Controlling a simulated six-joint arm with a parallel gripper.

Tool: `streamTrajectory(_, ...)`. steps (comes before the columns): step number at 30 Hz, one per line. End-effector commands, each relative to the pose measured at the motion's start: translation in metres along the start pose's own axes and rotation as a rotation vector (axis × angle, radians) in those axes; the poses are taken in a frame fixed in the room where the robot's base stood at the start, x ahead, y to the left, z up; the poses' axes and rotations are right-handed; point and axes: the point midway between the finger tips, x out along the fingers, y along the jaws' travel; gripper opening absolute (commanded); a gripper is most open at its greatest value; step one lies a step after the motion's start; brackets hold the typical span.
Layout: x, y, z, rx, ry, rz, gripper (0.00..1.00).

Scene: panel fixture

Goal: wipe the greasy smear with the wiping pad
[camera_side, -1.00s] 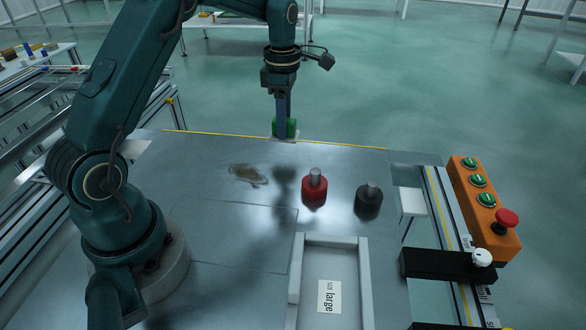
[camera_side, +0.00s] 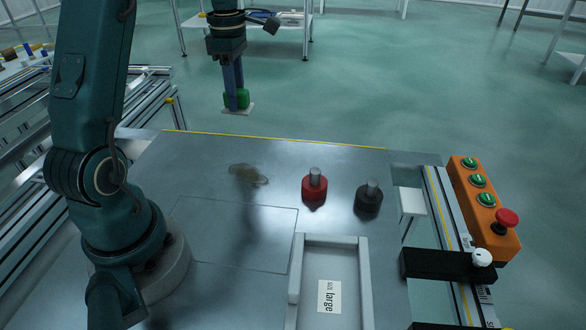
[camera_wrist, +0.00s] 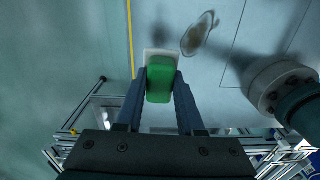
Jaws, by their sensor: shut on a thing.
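The wiping pad (camera_side: 238,106) has a green grip block on a pale flat base. My gripper (camera_side: 235,92) is shut on its green block and holds it in the air. In the wrist view the pad (camera_wrist: 160,80) sits between the two fingers of my gripper (camera_wrist: 160,88), with its pale base showing beyond the block. The greasy smear (camera_side: 248,174) is a brownish patch on the grey metal table (camera_side: 340,155). In the wrist view the smear (camera_wrist: 197,35) lies up and right of the pad, apart from it.
A red weight-like piece (camera_side: 314,187) and a black one (camera_side: 369,197), each with a metal knob, stand right of the smear. A framed tray (camera_side: 296,270) labelled "large" is in front. An orange button box (camera_side: 484,205) stands at right.

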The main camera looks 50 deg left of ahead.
Motion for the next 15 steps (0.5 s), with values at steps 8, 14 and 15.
streamTrajectory(8,0.004,0.001,0.001,-0.060,-0.001,0.010,0.00)
streamTrajectory(14,0.021,-0.023,0.037,-0.114,-0.003,0.011,0.00)
streamTrajectory(15,0.024,-0.031,0.046,-0.109,-0.003,0.009,0.00)
